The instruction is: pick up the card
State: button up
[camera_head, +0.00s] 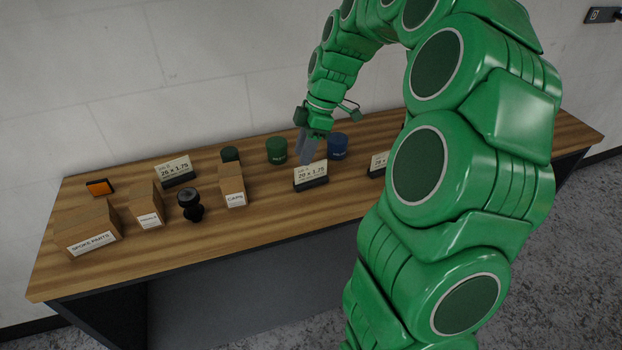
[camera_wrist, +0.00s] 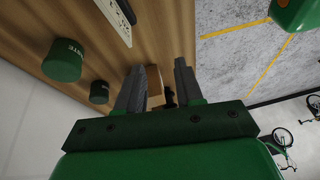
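Three white cards stand in dark holders on the wooden bench. The "20 x 1.75" card (camera_head: 310,175) is at the middle front, the "26 x 1.75" card (camera_head: 175,168) is at the back left, and a third card (camera_head: 379,161) is partly hidden by my arm. My gripper (camera_head: 305,156) points down just behind and above the middle card. In the wrist view my gripper (camera_wrist: 159,65) is open, with no card between its fingers. A card (camera_wrist: 114,16) in a dark holder shows there at the upper left, beside the fingers. Which card the task means cannot be told.
A green tin (camera_head: 277,151) and a blue tin (camera_head: 337,147) stand near my gripper. A dark green tin (camera_head: 230,155), cardboard boxes (camera_head: 88,230), a black knobbed object (camera_head: 190,205) and an orange-faced item (camera_head: 99,187) are left. The bench's front strip is clear.

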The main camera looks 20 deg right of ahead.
jog(key=n, duration=0.2)
send_over(312, 164)
jog(key=d, duration=0.1)
notch_tip(312, 164, down, 4)
jog(key=r, duration=0.1)
jog(key=shift+w+d+f+x, duration=0.1)
jog(key=shift+d+x, duration=0.05)
jog(key=shift+x, duration=1.25)
jog(key=shift+w+d+f+x, duration=0.1)
jog(key=shift+d+x, duration=0.05)
jog(key=shift+x, duration=1.2)
jog(key=shift+w+d+x, duration=0.1)
jog(key=shift+d+x, duration=0.1)
jog(key=shift+x, duration=1.2)
jog(key=shift+f, duration=0.25)
jog(key=c, duration=0.7)
jog(key=shift+o, duration=0.2)
jog(key=shift+r, duration=0.15)
